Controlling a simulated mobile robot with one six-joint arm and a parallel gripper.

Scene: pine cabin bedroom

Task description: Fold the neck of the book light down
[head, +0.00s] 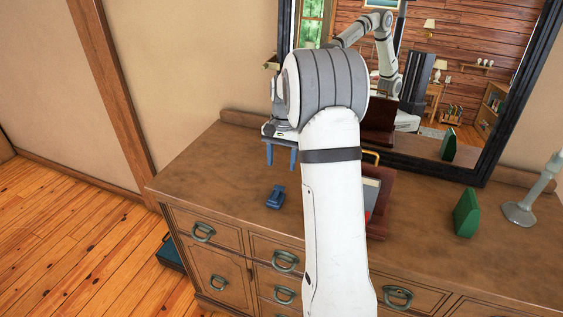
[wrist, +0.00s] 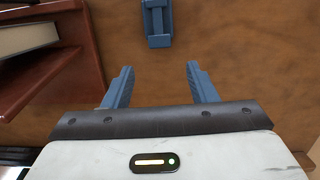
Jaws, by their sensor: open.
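A small blue device (head: 276,197), which looks like the book light, sits on the dresser top near its front left part. In the wrist view the blue device (wrist: 158,41) is at the top edge, partly cut off, beyond the fingertips and roughly centred between them. How far its neck is raised is hard to tell. My gripper (head: 281,161) is above and behind it in the head view, with its blue fingers pointing down. The gripper in the wrist view (wrist: 160,75) is open, with nothing between its fingers.
A dark red-brown wooden holder (head: 379,222) with books stands right of the device, partly behind my arm. A green wedge-shaped object (head: 467,214) and a grey-green lamp (head: 519,213) stand farther right. A mirror (head: 475,165) rises behind. The dresser top (head: 215,165) is clear on the left.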

